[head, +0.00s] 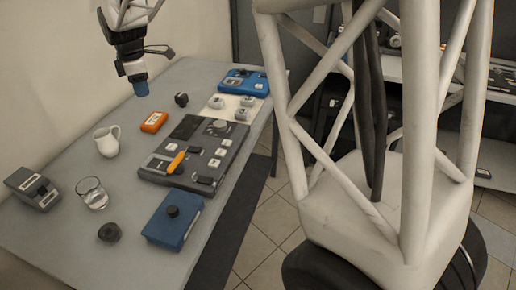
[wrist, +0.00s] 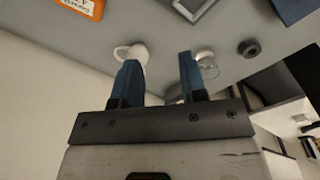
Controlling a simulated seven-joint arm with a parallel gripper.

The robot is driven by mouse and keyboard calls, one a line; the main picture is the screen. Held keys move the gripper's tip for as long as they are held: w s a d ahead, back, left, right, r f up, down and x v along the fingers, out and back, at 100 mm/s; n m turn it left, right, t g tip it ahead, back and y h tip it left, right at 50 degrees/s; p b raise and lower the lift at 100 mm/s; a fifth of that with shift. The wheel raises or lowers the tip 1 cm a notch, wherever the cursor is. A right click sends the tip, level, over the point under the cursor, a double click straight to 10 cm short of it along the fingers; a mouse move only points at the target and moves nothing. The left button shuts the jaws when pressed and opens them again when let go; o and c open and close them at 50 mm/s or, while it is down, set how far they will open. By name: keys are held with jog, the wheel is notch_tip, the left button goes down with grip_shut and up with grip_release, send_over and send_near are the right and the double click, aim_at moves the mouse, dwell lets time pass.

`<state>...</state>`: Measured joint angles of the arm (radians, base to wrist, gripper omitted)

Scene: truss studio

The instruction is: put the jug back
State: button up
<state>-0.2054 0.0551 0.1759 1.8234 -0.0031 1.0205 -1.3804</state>
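The white jug (head: 107,140) stands upright on the grey table's left side, its handle toward the right in the head view. In the wrist view the jug (wrist: 137,52) shows beyond the fingers, partly hidden by the left one. My gripper (head: 141,88) is above the table, farther back than the jug and apart from it. In the wrist view its two blue fingers (wrist: 158,62) are spread apart with nothing between them.
A glass (head: 92,194), dark round piece (head: 109,232) and grey box (head: 33,188) stand nearer. An orange box (head: 154,122), black knob (head: 181,99) and dark control panel (head: 196,150) lie right of the jug. Blue boxes (head: 174,221) (head: 243,82) stand along the right edge.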

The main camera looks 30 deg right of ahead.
jog(key=s+d+r+m, duration=0.4)
jog(key=s+d, duration=0.1)
jog(key=s, duration=0.4)
jog(key=s+d+f+m, duration=0.2)
jog(key=s+d+m, duration=0.1)
jog(key=s, duration=0.8)
jog(key=s+d+f+m+t, duration=0.1)
jog(key=s+d+m, duration=0.3)
jog(key=s, duration=0.7)
jog(key=s+d+f+m, duration=0.2)
jog(key=s+m, duration=0.5)
jog(key=s, duration=0.4)
jog(key=shift+d+f+t, duration=0.3)
jog(key=shift+d+t, duration=0.1)
jog(key=shift+d, duration=0.25)
